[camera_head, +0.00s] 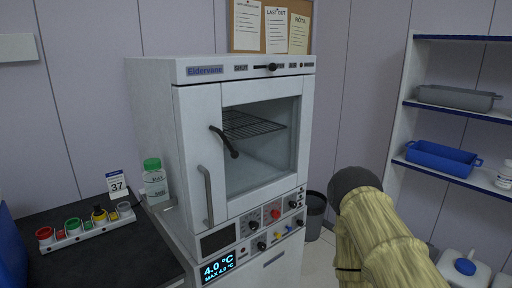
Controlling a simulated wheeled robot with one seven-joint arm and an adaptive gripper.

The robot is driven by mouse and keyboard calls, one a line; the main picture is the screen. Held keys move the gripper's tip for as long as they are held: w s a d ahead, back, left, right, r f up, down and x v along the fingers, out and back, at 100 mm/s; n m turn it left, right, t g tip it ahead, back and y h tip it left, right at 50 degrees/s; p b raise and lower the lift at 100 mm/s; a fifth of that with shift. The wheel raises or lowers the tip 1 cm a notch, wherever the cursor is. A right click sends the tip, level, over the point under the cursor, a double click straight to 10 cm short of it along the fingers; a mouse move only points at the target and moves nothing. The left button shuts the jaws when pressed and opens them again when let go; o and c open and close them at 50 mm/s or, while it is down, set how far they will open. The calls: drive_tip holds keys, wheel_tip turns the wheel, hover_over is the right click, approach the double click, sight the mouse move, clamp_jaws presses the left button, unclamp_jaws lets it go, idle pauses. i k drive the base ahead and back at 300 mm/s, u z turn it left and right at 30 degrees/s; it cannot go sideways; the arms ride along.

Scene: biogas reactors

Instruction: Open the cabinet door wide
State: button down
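The cabinet (150,120) is a white upright unit labelled "Eldervane", left of the picture's middle. Its door (200,110) looks closed against the body and has a large window (262,150) with a wire shelf behind it. A grey vertical bar handle (207,195) is on the door's lower left. A dark curved lever (225,142) sits at the window's left edge. On the top strip, a slider with a black knob (268,67) stands between small labels, the left one reading "SHUT". My gripper does not show.
A yellowish sleeved shape with a dark rounded end, likely my arm, fills the lower right. Left is a black bench (100,255) with a bottle (155,182) and coloured pots. A bin (315,215) stands right of the cabinet; shelves (440,172) hold trays.

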sight(197, 107)
drive_tip(key=z, duration=0.8)
drive_tip(key=k, duration=0.75)
drive_tip(key=u, duration=0.8)
drive_tip(key=i, duration=0.5)
